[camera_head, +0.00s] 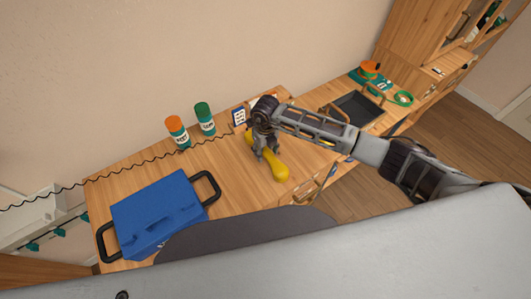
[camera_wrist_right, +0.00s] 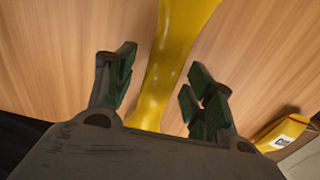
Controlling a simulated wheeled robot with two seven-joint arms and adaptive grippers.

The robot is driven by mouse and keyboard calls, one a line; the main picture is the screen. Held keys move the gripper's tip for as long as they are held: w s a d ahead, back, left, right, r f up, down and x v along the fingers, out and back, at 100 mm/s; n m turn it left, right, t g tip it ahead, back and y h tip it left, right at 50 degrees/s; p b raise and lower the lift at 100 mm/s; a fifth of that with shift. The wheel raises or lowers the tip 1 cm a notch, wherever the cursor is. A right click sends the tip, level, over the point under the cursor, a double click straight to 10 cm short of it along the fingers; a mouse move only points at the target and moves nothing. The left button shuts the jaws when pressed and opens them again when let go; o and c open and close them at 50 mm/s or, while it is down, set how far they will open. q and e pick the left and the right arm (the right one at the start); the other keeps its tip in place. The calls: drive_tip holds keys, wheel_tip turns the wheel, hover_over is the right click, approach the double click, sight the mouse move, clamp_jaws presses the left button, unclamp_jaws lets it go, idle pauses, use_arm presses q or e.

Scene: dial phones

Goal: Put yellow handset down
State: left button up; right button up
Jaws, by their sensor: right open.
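The yellow handset (camera_head: 280,172) lies on the wooden table (camera_head: 232,180), partly hidden under my right gripper (camera_head: 266,155). In the right wrist view the handset (camera_wrist_right: 175,60) runs between the two green-padded fingers of my right gripper (camera_wrist_right: 160,95). The fingers are spread, with a gap to the handset on the right side; contact on the left is unclear. Whether the handset rests flat on the table is hard to tell. My left gripper is not in view.
A blue case (camera_head: 155,213) with black handles is at the table's left. Two containers, one orange-topped (camera_head: 177,133) and one green (camera_head: 204,119), stand at the back. A black cord (camera_head: 110,173) runs left. A dark tray (camera_head: 357,108) is right. A yellow object (camera_wrist_right: 285,132) shows in the wrist view.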

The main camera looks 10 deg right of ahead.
sight(265, 150)
drive_tip(key=shift+c, duration=0.3)
clamp_jaws()
drive_tip(key=shift+r, duration=0.15)
drive_tip(key=shift+r+b, duration=0.85)
drive_tip(key=shift+r, duration=4.05)
